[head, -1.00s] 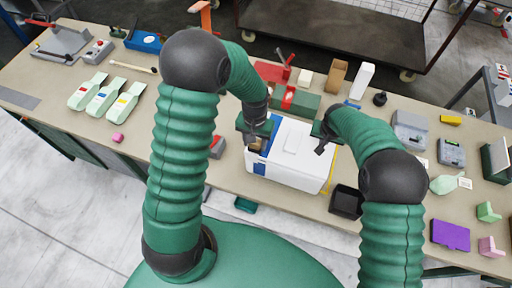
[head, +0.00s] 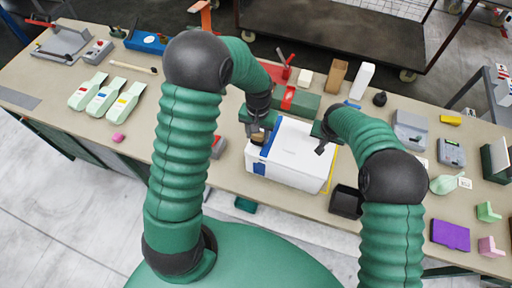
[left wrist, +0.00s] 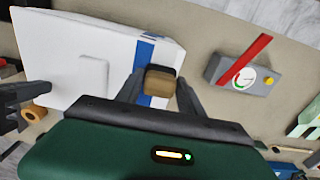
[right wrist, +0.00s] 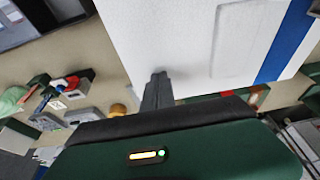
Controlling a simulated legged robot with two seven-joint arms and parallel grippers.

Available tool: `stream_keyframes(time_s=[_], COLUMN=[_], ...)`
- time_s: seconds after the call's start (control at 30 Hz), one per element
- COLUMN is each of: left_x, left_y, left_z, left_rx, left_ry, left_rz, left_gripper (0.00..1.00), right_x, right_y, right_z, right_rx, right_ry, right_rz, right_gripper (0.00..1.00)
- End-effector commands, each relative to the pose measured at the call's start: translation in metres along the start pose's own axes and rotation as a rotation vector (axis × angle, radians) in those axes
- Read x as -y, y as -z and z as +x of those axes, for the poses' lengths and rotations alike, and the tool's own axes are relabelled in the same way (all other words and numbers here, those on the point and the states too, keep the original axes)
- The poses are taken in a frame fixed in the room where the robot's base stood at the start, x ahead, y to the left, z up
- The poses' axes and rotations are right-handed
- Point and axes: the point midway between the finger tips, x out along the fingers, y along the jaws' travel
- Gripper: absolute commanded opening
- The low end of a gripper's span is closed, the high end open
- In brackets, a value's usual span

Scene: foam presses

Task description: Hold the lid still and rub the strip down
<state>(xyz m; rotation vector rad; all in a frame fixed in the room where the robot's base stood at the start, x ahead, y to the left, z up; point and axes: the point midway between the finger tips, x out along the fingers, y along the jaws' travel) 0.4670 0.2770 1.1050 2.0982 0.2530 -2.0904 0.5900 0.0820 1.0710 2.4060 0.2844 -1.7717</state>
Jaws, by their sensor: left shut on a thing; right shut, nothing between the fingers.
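A white foam box with a white lid (head: 305,150) stands on the bench; a raised pad shows on the lid. A blue strip (head: 259,168) runs over its left end, and shows in the left wrist view (left wrist: 142,55). My left gripper (head: 259,137) is shut on a tan block with a dark top (left wrist: 160,84), at the strip; the block hides part of it. Whether the block touches the strip I cannot tell. My right gripper (head: 321,149) is shut and empty, its fingertips (right wrist: 158,78) at the lid's right part; contact is not clear.
A black tray (head: 346,202) lies right of the box. A grey device with a red bar (left wrist: 242,66) lies left of the box. Green and red items (head: 296,100) stand behind it.

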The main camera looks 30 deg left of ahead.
Motion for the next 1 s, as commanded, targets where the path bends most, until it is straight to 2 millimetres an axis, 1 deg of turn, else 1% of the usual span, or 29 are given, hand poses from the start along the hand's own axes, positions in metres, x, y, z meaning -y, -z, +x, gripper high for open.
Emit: stream_keyframes(time_s=[0.03,0.27,0.33,0.6,0.7,1.0], left_x=[0.0,0.0,0.0,0.001,0.002,0.002], left_y=[0.0,-0.001,-0.004,-0.035,-0.042,-0.044], left_z=[-0.002,-0.002,-0.002,-0.003,-0.002,-0.002], left_rx=[-0.001,0.001,0.001,0.001,0.0,0.001], left_ry=[0.0,0.0,0.0,0.0,0.0,0.0], left_rz=[0.0,0.0,0.001,0.001,0.001,0.001], left_gripper=[0.13,0.13,0.13,0.13,0.13,0.13], right_x=[0.0,0.0,-0.001,0.0,-0.001,-0.001], right_y=[-0.005,-0.004,-0.004,-0.004,-0.004,-0.004], right_z=[0.004,0.004,0.004,0.004,0.004,0.004], right_rx=[0.01,0.009,0.009,0.009,0.009,0.009], right_ry=[-0.002,-0.002,-0.002,-0.002,-0.002,-0.002], right_rz=[0.0,0.0,0.0,0.0,0.0,0.0], right_gripper=[0.0,0.0,0.0,0.0,0.0,0.0])
